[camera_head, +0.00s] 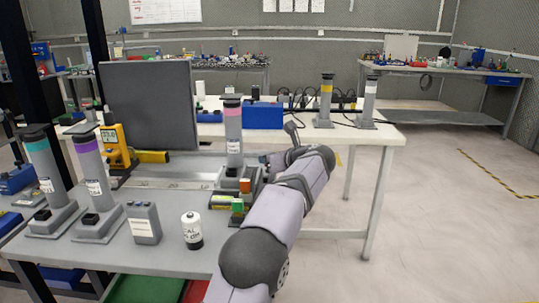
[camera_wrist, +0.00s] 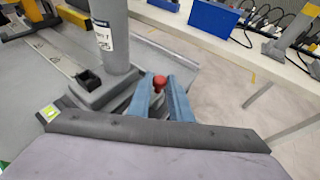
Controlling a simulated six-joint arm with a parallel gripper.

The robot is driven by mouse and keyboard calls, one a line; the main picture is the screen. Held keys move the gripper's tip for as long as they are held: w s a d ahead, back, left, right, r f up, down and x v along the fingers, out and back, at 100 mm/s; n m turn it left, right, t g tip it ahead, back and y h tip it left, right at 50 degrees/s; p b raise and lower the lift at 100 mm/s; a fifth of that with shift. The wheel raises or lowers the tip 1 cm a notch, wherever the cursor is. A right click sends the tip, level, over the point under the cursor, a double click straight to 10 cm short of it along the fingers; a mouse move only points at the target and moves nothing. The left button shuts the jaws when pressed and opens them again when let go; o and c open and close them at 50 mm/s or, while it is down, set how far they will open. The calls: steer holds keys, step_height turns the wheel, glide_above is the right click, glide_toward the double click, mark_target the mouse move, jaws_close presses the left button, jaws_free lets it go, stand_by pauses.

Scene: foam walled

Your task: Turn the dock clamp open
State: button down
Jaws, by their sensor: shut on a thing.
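The pink-banded grey cylinder (camera_head: 233,135) stands upright in a dark grey dock base near the right end of the bench. The wrist view shows its lower part (camera_wrist: 110,40) and the dock base (camera_wrist: 105,92). A red knob (camera_wrist: 159,84), which looks like the dock clamp's handle end, sits beside the base's right side. My gripper (camera_wrist: 160,88) has its two blue fingers on either side of this knob, shut on it. The rest of the clamp is hidden by the fingers. In the head view my arm hides the fingers and knob.
Cylinders with teal (camera_head: 38,150) and purple (camera_head: 86,160) bands stand at left. A dark panel (camera_head: 150,105) rises behind. Floor at right is clear.

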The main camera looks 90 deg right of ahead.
steer(key=shift+f, duration=0.2)
steer(key=c, duration=1.7)
jaws_free()
steer(key=shift+o, duration=0.2)
steer(key=shift+r, duration=0.15)
step_height(320, 180, up, 10)
steer(key=p, duration=0.4)
steer(key=shift+p, duration=0.35)
